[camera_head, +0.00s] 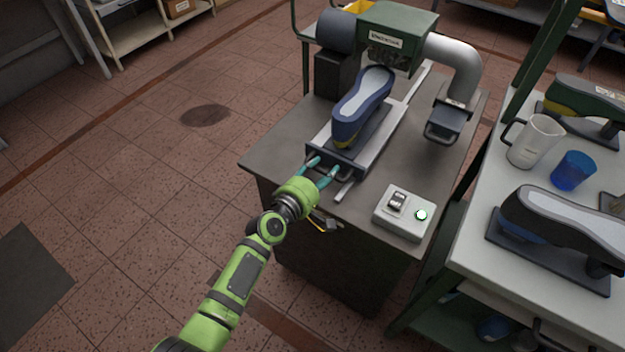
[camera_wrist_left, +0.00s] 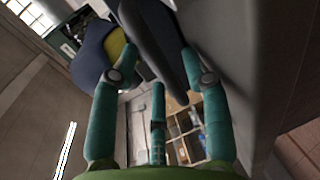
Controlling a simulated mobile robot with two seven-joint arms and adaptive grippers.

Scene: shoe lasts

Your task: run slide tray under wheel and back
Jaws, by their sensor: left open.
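The slide tray (camera_head: 371,142) lies on rails on the grey workbench, carrying a blue shoe last (camera_head: 358,112) with a grey top and a yellow patch at its near end. The wheel machine (camera_head: 397,38), a green housing with a grey pipe, stands behind it; the wheel itself I cannot make out. My left gripper (camera_head: 325,169) is open at the tray's near end, its teal fingers spread around the front edge. In the left wrist view the open fingers (camera_wrist_left: 160,75) stand near a dark bar-like part (camera_wrist_left: 152,35), with the blue last beside it (camera_wrist_left: 92,52). My right gripper does not show.
A grey control box (camera_head: 405,214) with a switch and a lit green button sits at the bench's near right corner. A side table at right holds a white mug (camera_head: 535,141), a blue cup (camera_head: 573,170) and more lasts (camera_head: 560,217).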

